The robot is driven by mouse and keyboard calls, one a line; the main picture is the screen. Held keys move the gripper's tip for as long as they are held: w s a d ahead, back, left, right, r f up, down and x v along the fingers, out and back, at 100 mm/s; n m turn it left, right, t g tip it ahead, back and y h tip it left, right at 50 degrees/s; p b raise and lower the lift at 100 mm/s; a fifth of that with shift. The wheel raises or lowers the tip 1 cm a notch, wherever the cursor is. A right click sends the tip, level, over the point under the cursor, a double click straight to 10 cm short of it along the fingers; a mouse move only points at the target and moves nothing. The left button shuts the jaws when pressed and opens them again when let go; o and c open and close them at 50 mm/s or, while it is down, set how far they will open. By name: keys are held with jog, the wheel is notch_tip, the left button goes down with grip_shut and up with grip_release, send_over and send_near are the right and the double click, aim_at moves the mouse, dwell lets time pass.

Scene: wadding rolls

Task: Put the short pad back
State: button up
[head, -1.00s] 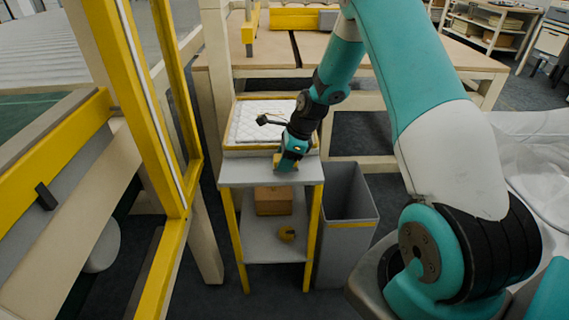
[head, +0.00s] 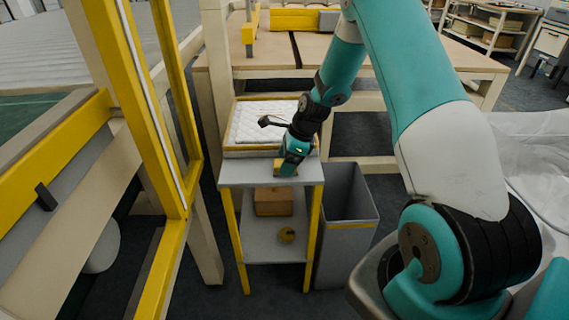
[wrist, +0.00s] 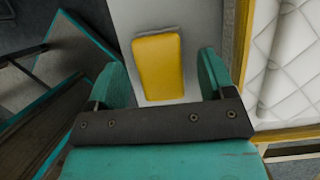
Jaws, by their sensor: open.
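A small yellow block (wrist: 158,66) with a grey edge lies on the grey top of a small stand (wrist: 206,25). I cannot tell whether this is the short pad. My gripper (wrist: 164,78) is open, with one finger on each side of the block and gaps between. In the head view my gripper (head: 289,165) points down at the front right of the stand top (head: 240,172), with the yellow block (head: 285,169) beneath it. A white quilted pad (head: 262,121) lies in a yellow-edged tray behind; it also shows at the right of the wrist view (wrist: 296,60).
A grey bin (head: 346,240) stands right of the stand. A yellow frame (head: 160,150) rises at the left. The left part of the stand top is clear.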

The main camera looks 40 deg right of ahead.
jog(key=v, duration=1)
jog(key=s+a+r+n, duration=0.3)
jog(key=a+r+n, duration=0.45)
jog(key=a, duration=0.25)
jog(key=s+a+r+n+g, duration=0.1)
jog(key=s+a+r+n, duration=0.3)
jog(key=s+a+n, duration=0.5)
jog(key=s+a+r+n+g, duration=0.1)
jog(key=s+a+r+n, duration=0.3)
jog(key=s+a+n, duration=0.4)
jog(key=s+n, duration=0.6)
jog(key=n, duration=0.1)
jog(key=shift+a+g+p, duration=0.3)
jog(key=shift+a, duration=0.1)
jog(key=shift+w+r, duration=0.1)
jog(key=shift+r, duration=0.05)
